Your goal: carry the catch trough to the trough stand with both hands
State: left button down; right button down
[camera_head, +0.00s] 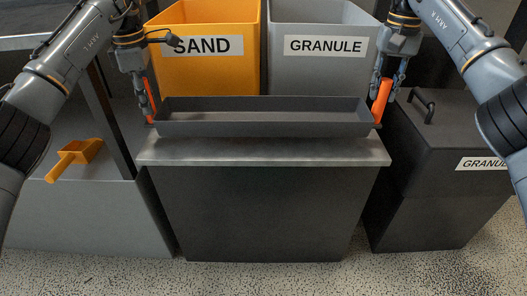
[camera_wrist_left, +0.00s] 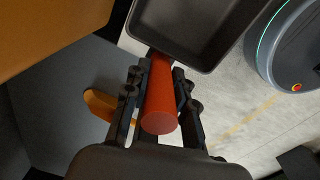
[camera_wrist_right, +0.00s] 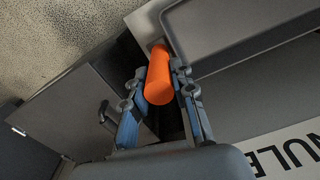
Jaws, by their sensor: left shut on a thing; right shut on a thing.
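The catch trough (camera_head: 262,130) is a long, shallow, dark grey tray with an orange handle at each end. In the head view it is level over the metal-topped stand (camera_head: 262,149); I cannot tell whether it touches the top. My left gripper (camera_head: 150,102) is shut on the left handle (camera_wrist_left: 161,97), which looks red-orange in the left wrist view. My right gripper (camera_head: 385,92) is shut on the right handle (camera_wrist_right: 159,76). The trough's ends also show in the left wrist view (camera_wrist_left: 192,30) and the right wrist view (camera_wrist_right: 215,30). The trough looks empty.
An orange SAND bin (camera_head: 208,75) and a grey GRANULE bin (camera_head: 318,75) stand just behind the trough. An orange scoop (camera_head: 75,160) lies on the grey unit at left. A dark lidded GRANULE box (camera_head: 445,140) stands at right. The speckled floor in front is clear.

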aim_at(152, 117)
pick_arm(q)
jog(key=shift+f, duration=0.2)
pick_arm(e)
jog(key=shift+f, duration=0.25)
dwell(0.3)
